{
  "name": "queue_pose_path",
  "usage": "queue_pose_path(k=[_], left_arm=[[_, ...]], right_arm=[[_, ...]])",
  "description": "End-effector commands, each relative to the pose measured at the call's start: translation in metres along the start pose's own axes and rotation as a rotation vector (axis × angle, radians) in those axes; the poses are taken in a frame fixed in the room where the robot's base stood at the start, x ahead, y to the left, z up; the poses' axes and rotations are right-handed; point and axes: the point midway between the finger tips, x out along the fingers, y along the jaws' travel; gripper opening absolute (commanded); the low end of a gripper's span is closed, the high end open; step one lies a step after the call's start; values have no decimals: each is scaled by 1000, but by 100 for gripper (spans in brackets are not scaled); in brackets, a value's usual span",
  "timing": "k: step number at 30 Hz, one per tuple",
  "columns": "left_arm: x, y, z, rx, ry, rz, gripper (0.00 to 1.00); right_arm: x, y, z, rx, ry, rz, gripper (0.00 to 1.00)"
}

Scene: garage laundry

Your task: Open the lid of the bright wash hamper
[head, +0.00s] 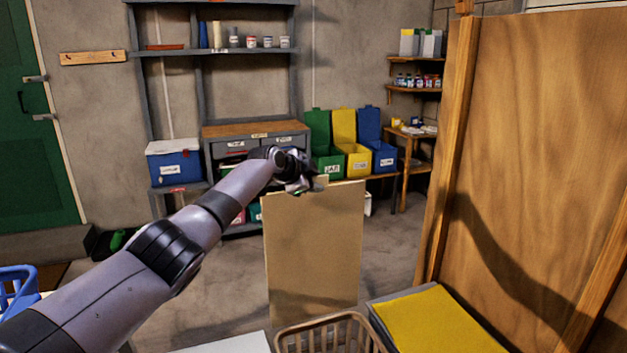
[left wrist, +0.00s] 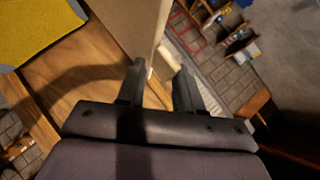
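A tan panel (head: 315,250) stands upright like a raised lid in the middle of the head view, with a small tab (head: 320,183) on its top edge. A flat yellow lid (head: 437,322) lies shut at the lower right; it also shows in the left wrist view (left wrist: 38,27). No label is readable, so I cannot tell for sure which is the bright hamper's lid. My left gripper (head: 301,184) is at the panel's top edge, near the tab. In the left wrist view its fingers (left wrist: 160,75) are apart, with the panel's edge near the gap; contact is unclear. My right gripper is not seen.
A tan basket rim (head: 325,322) is in front of the panel, beside a white surface (head: 225,344). A wooden partition (head: 530,160) closes the right side. Green, yellow (head: 352,160) and blue bins stand behind. A blue basket (head: 18,290) is far left.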

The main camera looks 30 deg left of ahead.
Motion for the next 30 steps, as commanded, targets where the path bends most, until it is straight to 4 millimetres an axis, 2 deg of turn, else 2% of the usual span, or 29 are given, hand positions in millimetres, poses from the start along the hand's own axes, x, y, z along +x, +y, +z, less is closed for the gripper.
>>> queue_pose_path(k=[11, 20, 30], left_arm=[[-5, -1, 0, 0, 4, -2, 34], [-25, 0, 0, 2, 3, -3, 34], [-56, 0, 1, 2, 1, -2, 34]], right_arm=[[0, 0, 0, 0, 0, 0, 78], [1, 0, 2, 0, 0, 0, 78], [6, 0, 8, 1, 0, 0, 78]])
